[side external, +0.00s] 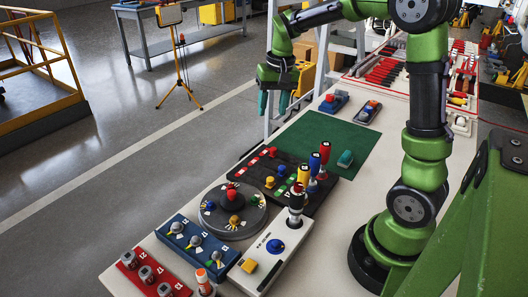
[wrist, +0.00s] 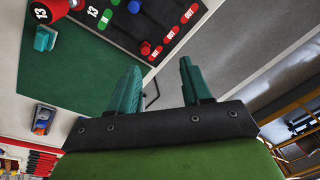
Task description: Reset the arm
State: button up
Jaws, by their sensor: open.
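My gripper (side external: 274,102) hangs beyond the far-left edge of the workbench (side external: 134,272) in the side external view, fingers pointing down. In the wrist view the two teal fingers of my gripper (wrist: 158,85) are apart with nothing between them. My green arm rises from its black base on the right of the bench and arches over to the gripper. The gripper is apart from everything on the bench.
A green mat (side external: 318,140) holds a teal block (side external: 345,159). Two small toy-like cars (side external: 334,102) lie behind it. Panels with knobs and levers, including a round dial (side external: 232,222) and a white box (side external: 288,262), fill the front.

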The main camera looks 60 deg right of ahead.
jog(key=s+a+r+n+t, duration=0.2)
jog(key=s+a, duration=0.5)
jog(key=s+a+r+n+t+y, duration=0.1)
jog(key=s+a+r+n+t, duration=0.1)
jog(key=s+a, duration=0.6)
jog(key=shift+r+t+y, duration=0.3)
jog(key=shift+r+t, duration=0.15)
jog(key=shift+t, duration=0.35)
